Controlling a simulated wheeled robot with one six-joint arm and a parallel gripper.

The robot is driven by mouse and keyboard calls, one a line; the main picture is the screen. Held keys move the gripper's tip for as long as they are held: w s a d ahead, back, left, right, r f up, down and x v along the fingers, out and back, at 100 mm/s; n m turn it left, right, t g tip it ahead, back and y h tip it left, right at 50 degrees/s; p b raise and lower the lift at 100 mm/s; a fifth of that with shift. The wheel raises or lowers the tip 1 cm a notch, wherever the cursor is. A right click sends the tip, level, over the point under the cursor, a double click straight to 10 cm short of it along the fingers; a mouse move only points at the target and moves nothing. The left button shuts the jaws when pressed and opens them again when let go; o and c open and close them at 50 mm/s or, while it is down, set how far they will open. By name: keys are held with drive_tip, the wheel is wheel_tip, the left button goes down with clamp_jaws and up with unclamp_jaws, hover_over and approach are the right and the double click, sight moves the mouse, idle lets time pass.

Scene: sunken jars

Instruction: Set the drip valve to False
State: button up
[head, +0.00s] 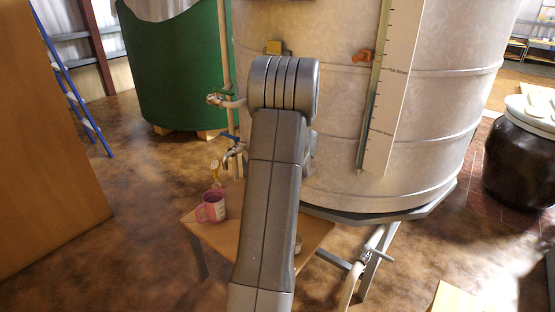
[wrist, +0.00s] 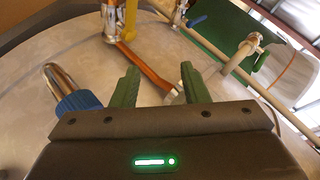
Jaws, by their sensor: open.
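In the wrist view my gripper (wrist: 160,80) is open, its two green fingers apart. A long orange lever (wrist: 145,68) runs between the fingers in the picture, from a metal fitting (wrist: 110,22) at the top down to a pale end near the right finger. I cannot tell whether the fingers touch it. In the head view my arm hides my gripper. A tap (head: 232,153) shows left of my arm, above a pink mug (head: 211,206). No label shows which valve is the drip valve.
A chrome pipe with a blue collar (wrist: 78,101) is close left of my fingers. A pale pipe with a fitting (wrist: 250,43) is at the right. The big metal tank (head: 340,110) stands behind my arm, with a small wooden table (head: 225,235) below.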

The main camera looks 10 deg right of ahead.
drive_tip(key=w+a+f+g+y+p, duration=0.1)
drive_tip(key=w+a+f+y, duration=0.1)
drive_tip(key=f, duration=0.4)
drive_tip(key=w+a+f+m+g+y+p, duration=0.1)
drive_tip(key=w+f+y, duration=0.1)
drive_tip(key=f, duration=0.4)
drive_tip(key=shift+w+a+m+g+p, duration=0.3)
drive_tip(key=shift+w+a+g, duration=0.1)
drive_tip(key=shift+w, duration=0.1)
drive_tip(key=shift+f, duration=0.15)
drive_tip(key=shift+c, duration=0.4)
